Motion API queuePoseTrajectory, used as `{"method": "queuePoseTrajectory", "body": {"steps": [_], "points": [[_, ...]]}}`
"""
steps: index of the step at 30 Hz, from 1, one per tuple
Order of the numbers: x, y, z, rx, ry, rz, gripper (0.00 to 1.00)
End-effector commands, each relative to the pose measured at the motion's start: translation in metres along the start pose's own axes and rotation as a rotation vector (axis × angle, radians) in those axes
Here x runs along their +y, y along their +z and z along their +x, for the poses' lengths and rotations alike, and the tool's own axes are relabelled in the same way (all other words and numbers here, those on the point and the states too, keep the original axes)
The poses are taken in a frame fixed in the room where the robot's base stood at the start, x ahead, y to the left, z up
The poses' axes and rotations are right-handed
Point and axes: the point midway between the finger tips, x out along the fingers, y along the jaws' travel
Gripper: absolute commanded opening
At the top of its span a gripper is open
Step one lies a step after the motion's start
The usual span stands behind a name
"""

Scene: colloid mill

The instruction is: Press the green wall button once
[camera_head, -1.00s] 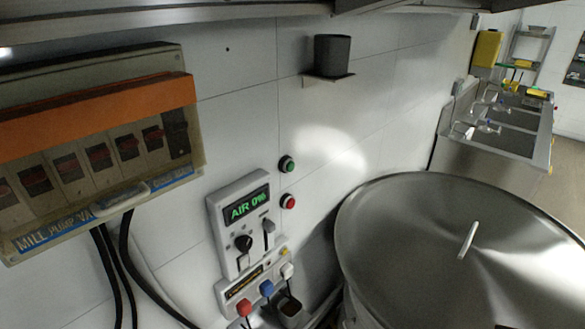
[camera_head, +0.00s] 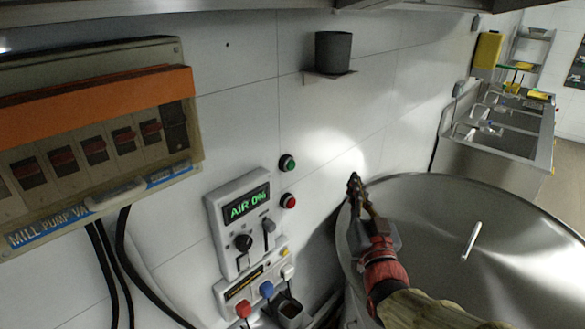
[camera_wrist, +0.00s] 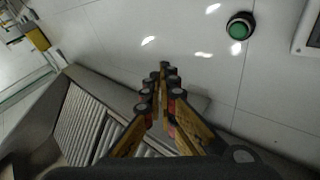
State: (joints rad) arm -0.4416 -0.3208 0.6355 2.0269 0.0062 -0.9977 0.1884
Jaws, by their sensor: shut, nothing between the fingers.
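The green wall button (camera_head: 288,163) sits in a dark round collar on the white tiled wall, just above a red button (camera_head: 289,201). My gripper (camera_head: 354,180) is to the right of the green button, apart from it, over the left rim of the large steel vessel. In the wrist view the green button (camera_wrist: 239,29) is at the upper right, and my gripper (camera_wrist: 166,72) is in the middle with its fingers together and empty. Nothing covers the green button in either view.
A control panel (camera_head: 243,224) reading AIR 0% is left of the buttons. A breaker box (camera_head: 95,200) with an orange cover hangs further left. A dark cup (camera_head: 333,52) stands on a small wall shelf above. The steel vessel (camera_head: 440,215) fills the lower right.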

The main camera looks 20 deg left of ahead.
Motion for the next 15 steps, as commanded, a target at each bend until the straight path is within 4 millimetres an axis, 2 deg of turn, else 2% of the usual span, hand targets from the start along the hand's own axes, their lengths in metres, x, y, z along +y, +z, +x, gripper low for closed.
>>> {"method": "queuePoseTrajectory", "body": {"steps": [1,6,10,15], "points": [[-0.012,0.006,0.003,0.039,-0.028,0.012,0.00],[-0.040,0.007,0.003,0.171,-0.098,0.047,0.00],[-0.051,0.007,0.000,0.226,-0.126,0.064,0.00],[-0.055,0.005,-0.001,0.249,-0.137,0.070,0.00]]}}
